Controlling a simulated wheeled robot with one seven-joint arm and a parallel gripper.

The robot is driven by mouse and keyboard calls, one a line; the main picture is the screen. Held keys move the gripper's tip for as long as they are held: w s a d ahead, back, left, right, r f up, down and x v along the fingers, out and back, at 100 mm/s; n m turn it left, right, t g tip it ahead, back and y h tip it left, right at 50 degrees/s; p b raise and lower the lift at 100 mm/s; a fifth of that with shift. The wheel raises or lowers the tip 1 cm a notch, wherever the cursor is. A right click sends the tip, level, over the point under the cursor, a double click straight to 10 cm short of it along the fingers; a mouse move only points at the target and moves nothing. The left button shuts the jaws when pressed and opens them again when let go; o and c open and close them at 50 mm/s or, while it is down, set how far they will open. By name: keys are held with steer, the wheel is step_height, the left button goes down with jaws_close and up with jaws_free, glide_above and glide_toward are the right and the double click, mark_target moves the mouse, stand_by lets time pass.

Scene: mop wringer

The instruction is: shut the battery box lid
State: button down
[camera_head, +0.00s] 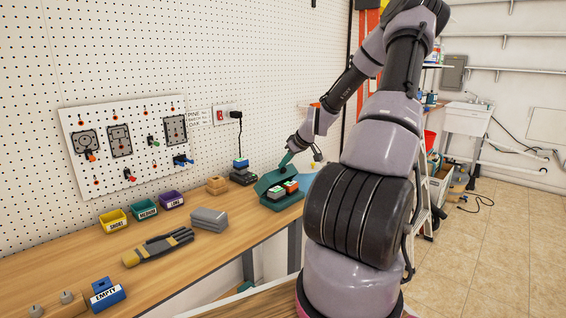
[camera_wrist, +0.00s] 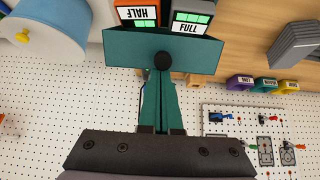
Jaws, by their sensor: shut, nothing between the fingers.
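The teal battery box (camera_head: 284,203) stands at the right end of the wooden bench, with batteries (camera_head: 276,192) showing in its open top. Its lid (camera_head: 268,181) looks raised at the back of the box. In the wrist view the teal lid (camera_wrist: 190,53) with a black round knob crosses in front of two batteries, labelled HALF (camera_wrist: 138,14) and FULL (camera_wrist: 190,17). My gripper (camera_head: 286,162) is shut and empty, its teal fingers (camera_wrist: 161,76) together. The fingertips are at the knob; I cannot tell whether they touch it.
A grey block (camera_head: 209,219), gloves (camera_head: 159,247) and yellow, green and purple bins (camera_head: 171,199) lie left along the bench. A black charger (camera_head: 243,176) stands behind the box by the pegboard (camera_head: 250,70).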

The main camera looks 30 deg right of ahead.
mark_target(284, 176)
steer(key=shift+s+d+f+t+y, duration=0.15)
steer(key=shift+s+f+t+y, duration=0.05)
steer(key=shift+s+t, duration=0.2)
steer(key=shift+s+d+f+t+y, duration=0.1)
steer(key=shift+s+f+t+y, duration=0.15)
steer(key=shift+t, duration=0.25)
steer(key=shift+s+d+f+t+y, duration=0.3)
steer(key=shift+s+f+t, duration=0.35)
steer(key=shift+s, duration=0.2)
steer(key=shift+s+d+f+t+y, duration=0.15)
steer(key=shift+s+d+f+t, duration=0.15)
steer(key=shift+s+f+t, duration=0.35)
steer(key=s+f, duration=0.1)
steer(key=f, duration=0.1)
steer(key=s+d+f, duration=0.1)
steer(key=s+f, duration=0.1)
steer(key=shift+s+f, duration=0.15)
steer(key=shift+f, duration=0.05)
steer(key=shift+w+a+f, duration=0.2)
steer(key=shift+w+a, duration=0.05)
steer(key=shift+w, duration=0.3)
steer(key=shift+r, duration=0.1)
